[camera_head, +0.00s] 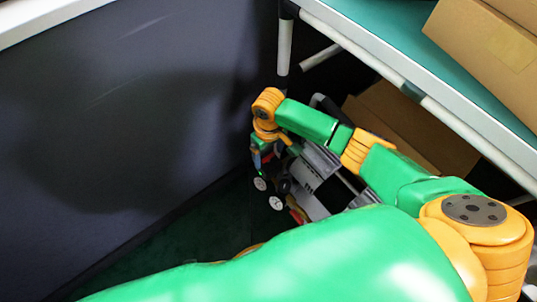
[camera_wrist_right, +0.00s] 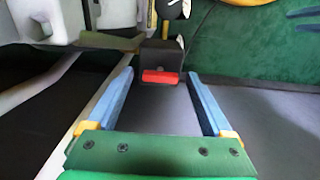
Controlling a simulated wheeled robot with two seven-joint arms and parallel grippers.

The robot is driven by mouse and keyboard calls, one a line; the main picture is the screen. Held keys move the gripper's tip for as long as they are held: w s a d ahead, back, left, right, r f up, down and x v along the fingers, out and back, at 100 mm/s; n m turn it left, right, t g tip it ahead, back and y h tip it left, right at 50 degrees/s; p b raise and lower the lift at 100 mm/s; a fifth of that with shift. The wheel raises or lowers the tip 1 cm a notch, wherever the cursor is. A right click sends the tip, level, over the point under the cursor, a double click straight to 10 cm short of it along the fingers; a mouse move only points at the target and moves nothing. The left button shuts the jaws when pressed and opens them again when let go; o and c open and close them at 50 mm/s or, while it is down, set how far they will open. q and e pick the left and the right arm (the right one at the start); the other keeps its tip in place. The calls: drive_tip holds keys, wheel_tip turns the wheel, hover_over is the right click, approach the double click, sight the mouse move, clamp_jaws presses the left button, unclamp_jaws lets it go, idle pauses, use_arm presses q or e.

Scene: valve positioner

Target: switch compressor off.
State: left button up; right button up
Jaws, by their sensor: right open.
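The compressor (camera_head: 318,172) stands low on the floor below the shelf in the head view, partly hidden by my right arm. Round white gauges (camera_head: 276,203) show at its near end. In the right wrist view its red switch (camera_wrist_right: 160,77) sits on a black box (camera_wrist_right: 158,97). My right gripper (camera_wrist_right: 159,74) is open, with its two blue fingers on either side of the switch in that view. No contact with the switch is visible, and the remaining distance is hard to judge. My left gripper is not in view.
A green-topped shelf (camera_head: 395,45) with a pale metal edge overhangs the compressor on the right. Cardboard boxes (camera_head: 490,45) stand on it, and another box (camera_head: 415,125) is underneath. A dark wall panel (camera_head: 120,110) rises on the left.

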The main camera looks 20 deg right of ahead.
drive_tip(key=shift+f, duration=0.35)
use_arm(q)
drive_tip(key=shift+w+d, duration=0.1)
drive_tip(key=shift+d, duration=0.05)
use_arm(e)
drive_tip(key=shift+r, duration=0.1)
clamp_jaws()
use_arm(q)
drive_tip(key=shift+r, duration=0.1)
